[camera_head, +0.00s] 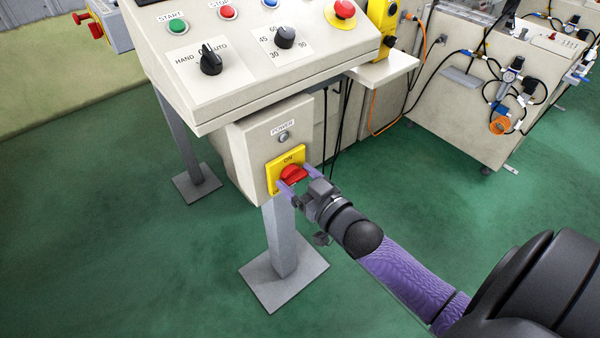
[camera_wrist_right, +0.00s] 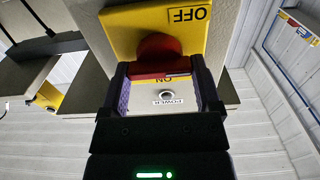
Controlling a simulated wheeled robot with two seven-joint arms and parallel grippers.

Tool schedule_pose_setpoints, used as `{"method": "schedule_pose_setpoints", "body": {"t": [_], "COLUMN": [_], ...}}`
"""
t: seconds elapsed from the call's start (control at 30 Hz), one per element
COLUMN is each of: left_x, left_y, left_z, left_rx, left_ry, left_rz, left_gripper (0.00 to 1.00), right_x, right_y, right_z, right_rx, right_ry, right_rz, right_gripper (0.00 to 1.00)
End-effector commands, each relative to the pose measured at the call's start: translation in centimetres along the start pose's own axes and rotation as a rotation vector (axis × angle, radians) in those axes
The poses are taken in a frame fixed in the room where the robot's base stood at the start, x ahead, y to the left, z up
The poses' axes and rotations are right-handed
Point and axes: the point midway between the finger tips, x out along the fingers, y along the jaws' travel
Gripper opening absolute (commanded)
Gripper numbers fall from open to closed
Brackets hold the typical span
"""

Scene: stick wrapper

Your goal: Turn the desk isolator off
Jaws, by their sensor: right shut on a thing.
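The desk isolator is a red rotary handle (camera_head: 292,174) on a yellow plate (camera_head: 272,181), on the front of a beige box under the sloped control desk. "ON" is printed at the plate's top in the head view. The right wrist view is upside down, with the red handle (camera_wrist_right: 160,55) in the middle and "OFF" on the yellow plate (camera_wrist_right: 215,40). My right gripper (camera_head: 298,179) has its purple fingers on either side of the handle, shut on it. The handle's exact angle is hard to tell. My left gripper is not in view.
Above the plate are a "POWER" label and a small round lamp (camera_head: 283,137). The control desk (camera_head: 230,105) overhangs the box, with knobs and buttons on top. A grey post (camera_head: 281,240) stands below. Cables hang behind the box. Green floor is clear in front.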

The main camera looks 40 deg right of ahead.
Motion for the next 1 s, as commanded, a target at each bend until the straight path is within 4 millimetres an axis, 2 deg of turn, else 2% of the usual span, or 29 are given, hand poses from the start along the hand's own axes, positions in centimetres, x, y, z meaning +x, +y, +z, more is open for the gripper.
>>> {"method": "schedule_pose_setpoints", "body": {"t": [0.13, 0.17, 0.23, 0.53, 0.67, 0.9, 1.0], "left_x": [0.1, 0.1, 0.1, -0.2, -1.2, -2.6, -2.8], "left_y": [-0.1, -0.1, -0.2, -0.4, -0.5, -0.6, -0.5], "left_z": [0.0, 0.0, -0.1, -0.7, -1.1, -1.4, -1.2], "left_rx": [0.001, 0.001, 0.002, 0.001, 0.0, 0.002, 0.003], "left_ry": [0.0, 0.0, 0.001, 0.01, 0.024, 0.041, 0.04], "left_rz": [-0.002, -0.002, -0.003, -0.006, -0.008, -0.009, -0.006], "left_gripper": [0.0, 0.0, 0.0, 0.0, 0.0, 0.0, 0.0], "right_x": [0.0, 0.0, 0.0, -0.6, -3.0, -8.3, -9.5], "right_y": [0.0, 0.0, 0.0, 0.0, 0.0, 0.0, 0.0], "right_z": [0.0, 0.0, 0.0, -0.1, -0.3, -0.2, -0.1], "right_rx": [0.002, 0.002, 0.003, 0.004, 0.004, 0.004, 0.003], "right_ry": [0.005, 0.005, 0.004, 0.002, 0.001, 0.001, 0.003], "right_rz": [-0.001, -0.001, 0.0, 0.0, 0.0, 0.0, 0.0], "right_gripper": [0.22, 0.85, 1.0, 1.0, 1.0, 1.0, 1.0]}}
